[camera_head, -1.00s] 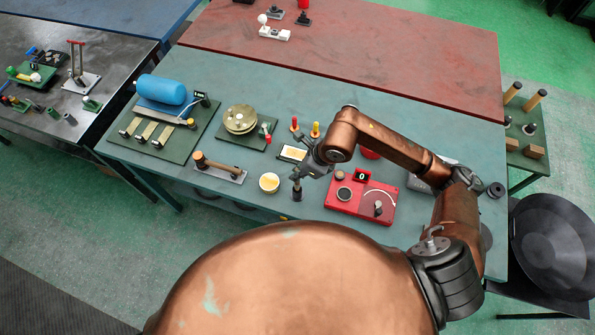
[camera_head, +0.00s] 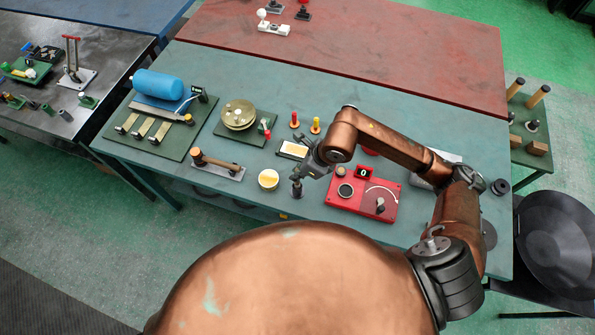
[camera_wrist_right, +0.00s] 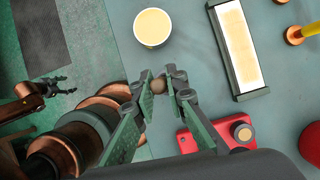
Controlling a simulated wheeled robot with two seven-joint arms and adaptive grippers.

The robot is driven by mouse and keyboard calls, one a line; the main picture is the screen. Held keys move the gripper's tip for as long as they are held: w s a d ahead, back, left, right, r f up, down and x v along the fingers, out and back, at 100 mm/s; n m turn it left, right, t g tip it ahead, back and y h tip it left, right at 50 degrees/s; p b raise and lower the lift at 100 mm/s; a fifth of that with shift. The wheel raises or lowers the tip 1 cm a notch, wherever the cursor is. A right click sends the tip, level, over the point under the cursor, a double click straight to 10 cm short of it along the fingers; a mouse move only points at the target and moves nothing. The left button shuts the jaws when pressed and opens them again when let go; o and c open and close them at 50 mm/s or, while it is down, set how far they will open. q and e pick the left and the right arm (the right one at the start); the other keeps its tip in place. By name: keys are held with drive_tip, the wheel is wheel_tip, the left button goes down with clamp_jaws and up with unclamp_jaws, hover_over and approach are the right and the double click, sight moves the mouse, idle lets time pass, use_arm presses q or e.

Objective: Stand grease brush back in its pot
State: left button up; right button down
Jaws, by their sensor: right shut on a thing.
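The pot (camera_head: 268,179) is a round, pale tub with yellowish contents, standing on the green table near its front edge; it also shows at the top of the right wrist view (camera_wrist_right: 152,28). My right gripper (camera_head: 297,184) points down just right of the pot, apart from it. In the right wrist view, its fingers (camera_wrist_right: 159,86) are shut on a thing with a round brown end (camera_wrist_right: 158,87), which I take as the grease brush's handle. Its lower part and bristles are hidden. My left gripper (camera_wrist_right: 58,87) shows small at the left of the wrist view, fingers apart and empty.
A red box with a dial (camera_head: 362,195) stands close right of my right gripper. A framed pale plate (camera_head: 293,150) lies behind it, with red and yellow pegs (camera_head: 315,125) beyond. A wooden-handled tool on a plate (camera_head: 218,165) is left of the pot.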

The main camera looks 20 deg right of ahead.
drive_tip(key=shift+f+b, duration=1.1)
drive_tip(key=shift+f, duration=0.2)
drive_tip(key=c, duration=1.8)
unclamp_jaws()
drive_tip(key=shift+r, duration=0.1)
drive_tip(key=shift+c, duration=0.2)
drive_tip(key=shift+d+r, duration=0.15)
drive_tip(key=shift+r, duration=0.1)
drive_tip(key=v, duration=1.1)
drive_tip(key=shift+s+r, duration=0.2)
